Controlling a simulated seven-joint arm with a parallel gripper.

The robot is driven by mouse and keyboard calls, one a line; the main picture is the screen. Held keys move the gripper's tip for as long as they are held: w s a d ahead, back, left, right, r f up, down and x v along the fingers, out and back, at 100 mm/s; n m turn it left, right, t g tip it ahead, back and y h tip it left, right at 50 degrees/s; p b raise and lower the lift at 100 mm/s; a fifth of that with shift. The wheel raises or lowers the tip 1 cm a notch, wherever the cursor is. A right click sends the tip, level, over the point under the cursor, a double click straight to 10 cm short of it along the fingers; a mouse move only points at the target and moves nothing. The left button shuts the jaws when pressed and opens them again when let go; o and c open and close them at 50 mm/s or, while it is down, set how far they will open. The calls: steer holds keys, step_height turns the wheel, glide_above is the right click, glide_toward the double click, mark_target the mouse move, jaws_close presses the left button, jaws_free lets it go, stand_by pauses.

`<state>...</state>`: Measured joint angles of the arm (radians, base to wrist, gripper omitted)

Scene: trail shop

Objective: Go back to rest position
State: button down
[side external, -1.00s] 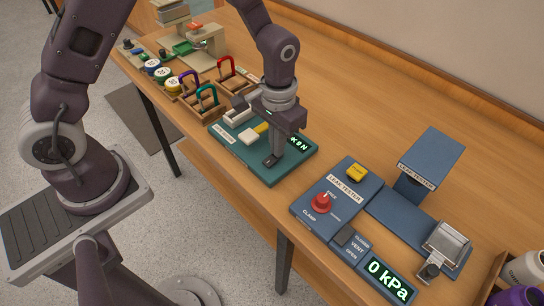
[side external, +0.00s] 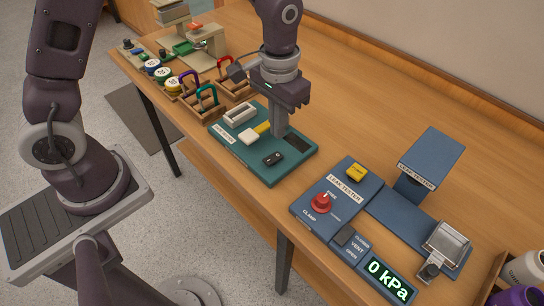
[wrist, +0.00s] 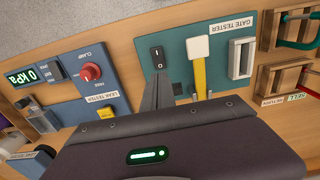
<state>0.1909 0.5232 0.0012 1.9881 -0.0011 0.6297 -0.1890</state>
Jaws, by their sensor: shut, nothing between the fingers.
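My gripper (side external: 279,133) is shut and empty, pointing down over the teal gate tester (side external: 240,158). It is behind and slightly right of the black rocker switch (side external: 273,159) and apart from it. In the wrist view my closed fingers (wrist: 158,80) show just below the rocker switch (wrist: 157,57). The gate tester's display (side external: 297,143) is dark. A yellow-handled lever with a pale end (side external: 249,137) and a pale open frame (side external: 240,114) are on the same tester; the fingers partly hide the area behind them.
The blue leak tester (side external: 336,193) stands to the right, its display (side external: 388,281) reading 0 kPa, with a red knob (side external: 321,202). The table behind is clear.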

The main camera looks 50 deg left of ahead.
steer(key=shift+r, duration=0.25)
steer(key=s+a+r+t, duration=0.1)
steer(key=s+a+r, duration=0.1)
steer(key=s+r, duration=0.35)
steer(key=s+a+r+t, duration=0.2)
steer(key=r, duration=0.6)
steer(key=s+a+r+t, duration=0.1)
steer(key=s+r, duration=0.1)
steer(key=s, duration=0.4)
steer(key=s+a+r+t, duration=0.1)
steer(key=s, duration=0.5)
steer(key=shift+a+r+t, duration=0.3)
steer(key=shift+a+r, duration=0.05)
steer(key=shift+r, duration=0.05)
